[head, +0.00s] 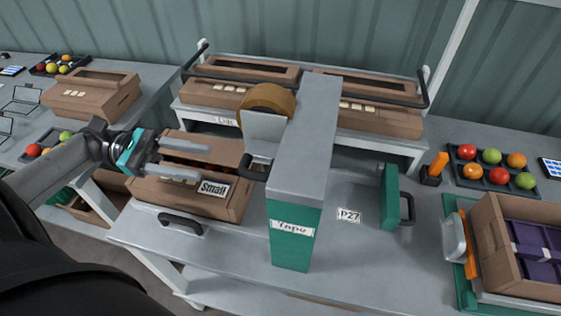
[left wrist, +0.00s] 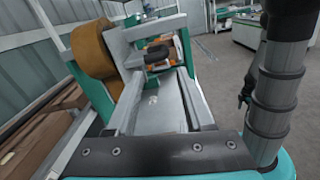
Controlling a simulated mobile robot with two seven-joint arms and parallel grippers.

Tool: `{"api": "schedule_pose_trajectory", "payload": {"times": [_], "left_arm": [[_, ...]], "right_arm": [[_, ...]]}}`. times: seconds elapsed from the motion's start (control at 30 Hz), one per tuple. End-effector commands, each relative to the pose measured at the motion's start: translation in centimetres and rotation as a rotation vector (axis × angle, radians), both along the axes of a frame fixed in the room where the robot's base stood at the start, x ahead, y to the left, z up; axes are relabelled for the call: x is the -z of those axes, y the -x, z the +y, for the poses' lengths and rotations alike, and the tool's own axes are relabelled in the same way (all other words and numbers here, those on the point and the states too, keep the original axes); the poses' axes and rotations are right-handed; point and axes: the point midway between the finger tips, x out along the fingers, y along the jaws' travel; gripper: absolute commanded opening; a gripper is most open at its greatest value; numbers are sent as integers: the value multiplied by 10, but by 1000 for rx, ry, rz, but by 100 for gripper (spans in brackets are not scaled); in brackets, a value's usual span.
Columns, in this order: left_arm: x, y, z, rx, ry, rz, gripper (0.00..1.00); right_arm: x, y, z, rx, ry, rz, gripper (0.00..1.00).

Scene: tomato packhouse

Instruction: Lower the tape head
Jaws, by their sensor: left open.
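The tape station has a green post labelled "Tape" (head: 291,240) and a long grey top arm (head: 310,130). The tape head carries a brown tape roll (head: 268,98), a grey plate (head: 263,128) and a black handle (head: 256,168) at its lower end. The head is raised above the bench. My left gripper (head: 206,162) is open and empty, left of the handle and apart from it, above the "Small" box. In the left wrist view the roll (left wrist: 92,50) is at upper left and the black handle (left wrist: 158,54) is ahead, between the fingers. My right gripper is not in view.
The brown box labelled "Small" (head: 225,205) stands under my left gripper. Brown boxes sit on a raised shelf (head: 388,143) behind. A green upright with a black handle (head: 390,195) is right of a "P27" label (head: 349,215). A carton (head: 490,228) stands far right.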

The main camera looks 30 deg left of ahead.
Motion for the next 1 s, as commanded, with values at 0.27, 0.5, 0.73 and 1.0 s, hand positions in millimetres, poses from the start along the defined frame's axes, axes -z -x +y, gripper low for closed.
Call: {"api": "schedule_pose_trajectory", "payload": {"times": [0.27, 0.5, 0.73, 1.0], "left_arm": [[-3, 4, -14, 43, -16, -30, 52], [-4, -8, -63, 43, -13, -31, 52], [-4, -20, -110, 40, -13, -30, 52], [-3, -27, -141, 38, -14, -30, 52]], "right_arm": [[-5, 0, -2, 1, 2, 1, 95], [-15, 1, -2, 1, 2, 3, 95], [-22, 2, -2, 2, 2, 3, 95], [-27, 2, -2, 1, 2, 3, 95]]}}
